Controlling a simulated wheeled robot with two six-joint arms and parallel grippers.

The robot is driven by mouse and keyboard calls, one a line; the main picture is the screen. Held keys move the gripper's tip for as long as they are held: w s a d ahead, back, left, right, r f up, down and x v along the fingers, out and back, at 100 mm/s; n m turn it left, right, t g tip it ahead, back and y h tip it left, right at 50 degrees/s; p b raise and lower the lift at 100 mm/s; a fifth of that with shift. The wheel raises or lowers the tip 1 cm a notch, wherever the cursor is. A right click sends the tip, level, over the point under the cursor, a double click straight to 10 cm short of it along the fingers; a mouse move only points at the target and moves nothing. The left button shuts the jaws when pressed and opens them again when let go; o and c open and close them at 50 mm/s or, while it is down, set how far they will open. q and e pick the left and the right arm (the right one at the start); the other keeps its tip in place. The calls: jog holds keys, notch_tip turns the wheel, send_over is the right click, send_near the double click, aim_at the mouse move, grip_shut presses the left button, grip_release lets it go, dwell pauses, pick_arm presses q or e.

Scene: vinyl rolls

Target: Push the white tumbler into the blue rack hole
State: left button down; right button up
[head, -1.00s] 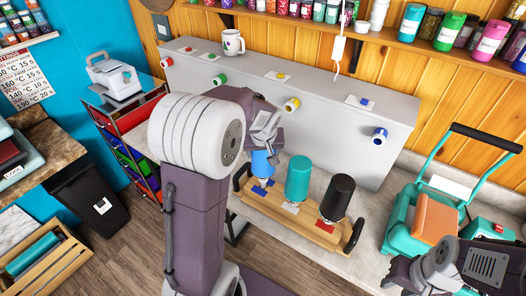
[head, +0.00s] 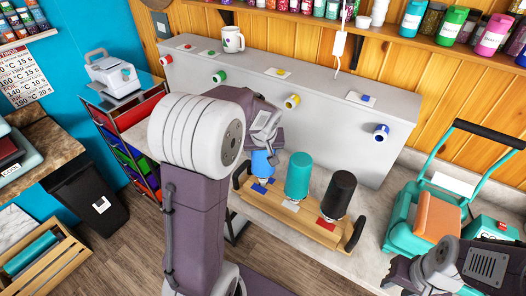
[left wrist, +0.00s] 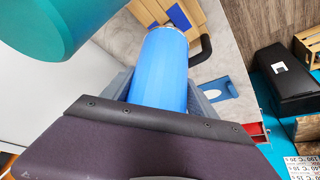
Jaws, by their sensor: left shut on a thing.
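No white tumbler shows. My left gripper (head: 264,138) is shut on a blue tumbler (head: 261,163), which also fills the space between the fingers in the left wrist view (left wrist: 160,75). The tumbler is at the left end of a wooden tray (head: 290,222); whether it touches the tray is unclear.
A teal tumbler (head: 298,172) and a black tumbler (head: 338,192) stand on the tray, right of the gripper. A teal press (head: 436,215) is at the right. A mug (head: 232,40) stands on the rack. A bin (head: 90,197) is at the left.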

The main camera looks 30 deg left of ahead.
dwell(0.4)
pick_arm(q)
jog(key=shift+f+b, duration=0.65)
jog(key=shift+b, duration=0.05)
jog(key=shift+f, duration=0.15)
jog(key=shift+f+b, duration=0.35)
jog(key=shift+b, duration=0.15)
dwell(0.4)
jog(key=shift+f+b, duration=0.25)
jog(key=shift+b, duration=0.05)
jog(key=shift+s+f, duration=0.15)
jog(key=shift+s, duration=0.05)
dwell(0.6)
